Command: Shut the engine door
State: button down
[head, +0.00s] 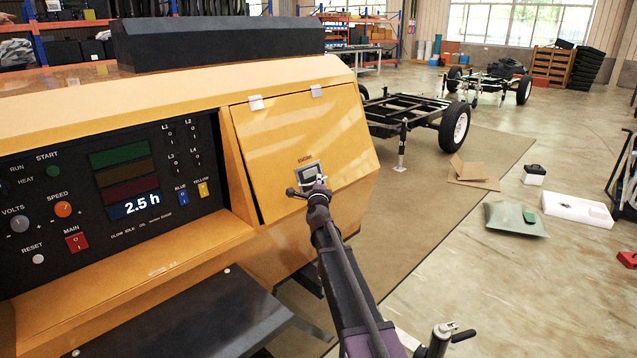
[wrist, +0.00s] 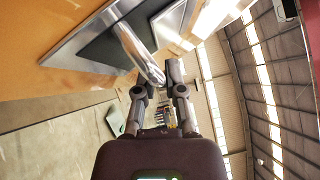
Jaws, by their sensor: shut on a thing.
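The yellow engine door (head: 290,135) is on the sloped side of the yellow light tower body, with two hinges along its top edge. A dark gap runs along its left edge, and its lower part seems to stand slightly out from the body. A metal latch (head: 307,171) in a square plate sits near its lower middle. My gripper (head: 309,190) is at this latch. In the wrist view my gripper (wrist: 160,84) is shut on the silver latch handle (wrist: 135,50), whose end lies between the fingertips. The fingers partly hide the latch in the head view.
The control panel (head: 115,190) with knobs and a lit display is left of the door. A dark flat cover (head: 170,320) juts out below.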

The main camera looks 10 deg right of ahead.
aim_at(312, 181)
jog(key=shift+w+a+f+b, duration=0.35)
jog(key=shift+w+a+f, duration=0.05)
jog(key=shift+w, duration=0.25)
jog(key=shift+w+a+f+b, duration=0.3)
jog(key=shift+w+a+f, duration=0.1)
jog(key=shift+w, duration=0.2)
jog(key=shift+a+r, duration=0.1)
jog(key=shift+r, duration=0.05)
jog(key=c, duration=0.7)
grip_release()
jog(key=shift+w, duration=0.15)
jog(key=shift+s, duration=0.2)
